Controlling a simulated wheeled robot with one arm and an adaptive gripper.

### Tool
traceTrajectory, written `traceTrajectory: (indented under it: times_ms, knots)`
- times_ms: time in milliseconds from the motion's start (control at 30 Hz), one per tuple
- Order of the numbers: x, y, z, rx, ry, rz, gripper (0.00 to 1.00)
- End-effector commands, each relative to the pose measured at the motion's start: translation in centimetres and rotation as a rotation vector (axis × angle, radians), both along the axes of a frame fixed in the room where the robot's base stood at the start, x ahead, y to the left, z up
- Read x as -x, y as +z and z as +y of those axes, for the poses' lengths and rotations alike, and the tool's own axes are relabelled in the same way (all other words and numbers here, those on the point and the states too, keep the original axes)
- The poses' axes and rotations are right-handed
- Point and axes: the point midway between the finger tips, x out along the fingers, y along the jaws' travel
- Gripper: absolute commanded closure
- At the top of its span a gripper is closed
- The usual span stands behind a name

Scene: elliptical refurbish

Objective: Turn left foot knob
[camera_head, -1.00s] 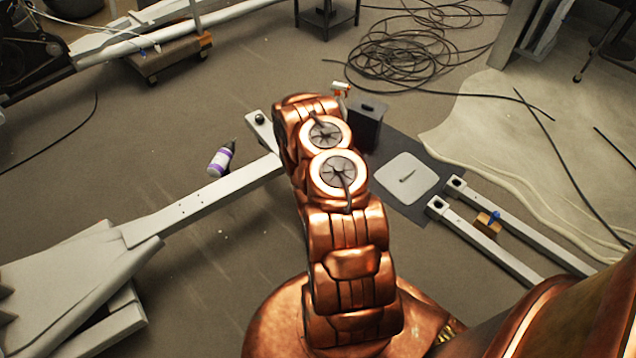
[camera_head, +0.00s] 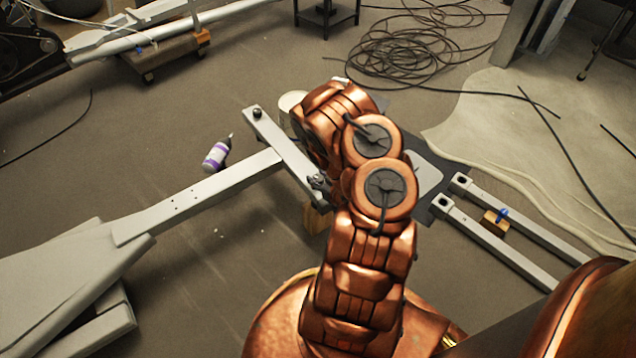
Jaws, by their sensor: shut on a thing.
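A grey crossbar (camera_head: 285,155) sits at the end of the long grey beam (camera_head: 200,190). A dark round foot knob (camera_head: 257,113) stands on its far left end. A second dark knob (camera_head: 317,181) stands near its other end, close beside my copper arm. My arm reaches up the middle of the picture and bends over past the crossbar's right side. My gripper is hidden behind the arm links, so I cannot see its fingers or whether it touches a knob.
A white bottle with a purple label (camera_head: 216,155) lies left of the crossbar. Grey rails (camera_head: 495,250) with a wood block (camera_head: 495,223) lie at right. Coiled black cable (camera_head: 410,50) covers the floor behind. A wood block (camera_head: 316,219) shows under the crossbar's near end.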

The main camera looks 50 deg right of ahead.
Motion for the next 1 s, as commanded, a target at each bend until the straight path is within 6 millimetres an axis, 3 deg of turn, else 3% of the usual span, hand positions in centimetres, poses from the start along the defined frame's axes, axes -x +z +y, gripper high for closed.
traceTrajectory:
  times_ms: [1000]
  knots:
    - [-0.21,0.08,-0.11,0.004,0.349,-0.007,0.96]
